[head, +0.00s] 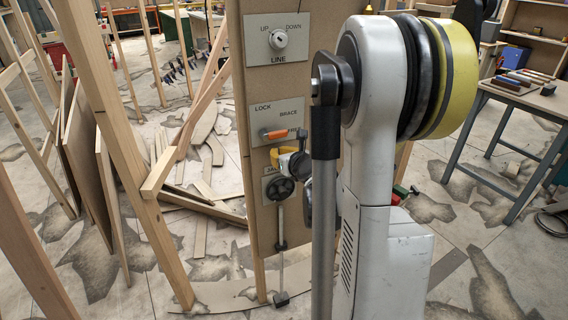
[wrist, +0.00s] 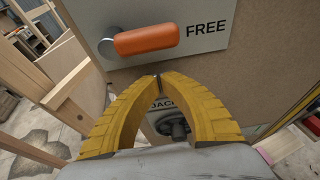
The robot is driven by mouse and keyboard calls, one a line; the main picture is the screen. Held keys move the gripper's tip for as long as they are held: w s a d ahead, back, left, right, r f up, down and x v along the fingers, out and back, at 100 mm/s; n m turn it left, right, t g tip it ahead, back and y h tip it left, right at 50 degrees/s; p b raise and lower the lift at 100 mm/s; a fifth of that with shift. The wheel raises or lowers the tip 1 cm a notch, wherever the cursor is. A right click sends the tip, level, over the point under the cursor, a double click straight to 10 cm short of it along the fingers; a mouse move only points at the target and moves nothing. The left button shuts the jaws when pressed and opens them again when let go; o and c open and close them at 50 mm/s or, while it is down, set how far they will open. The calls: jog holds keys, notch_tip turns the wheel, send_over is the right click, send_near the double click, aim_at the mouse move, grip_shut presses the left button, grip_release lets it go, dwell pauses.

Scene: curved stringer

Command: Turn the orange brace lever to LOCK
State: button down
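The orange brace lever (head: 275,134) is on a grey plate (head: 258,110) marked LOCK, BRACE and FREE, on an upright board. In the wrist view the orange lever (wrist: 147,39) lies about level. Its round metal pivot is at its left end, and its free end points right at the word FREE. My gripper (wrist: 158,78) has yellow ribbed fingers with tips together and nothing between them. The tips are below the lever in the picture, apart from it. In the head view my gripper (head: 282,156) shows just under the brace plate, partly hidden by my arm.
Above is a LINE plate (head: 277,68) with a round knob (head: 278,39). Below is a jack plate with a dark round handle (head: 280,188), close under my gripper in the picture. Wooden studs (head: 120,150) stand left. A work table (head: 520,95) stands right.

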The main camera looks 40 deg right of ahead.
aim_at(274, 134)
jog(key=shift+s+a+r, duration=0.1)
jog(key=shift+s+r, duration=0.05)
jog(key=shift+r, duration=0.5)
jog(key=shift+s+a+r, duration=0.1)
jog(key=shift+r, duration=0.8)
jog(key=shift+d, duration=0.2)
jog(key=shift+a+r, duration=0.1)
jog(key=shift+n+h, duration=0.3)
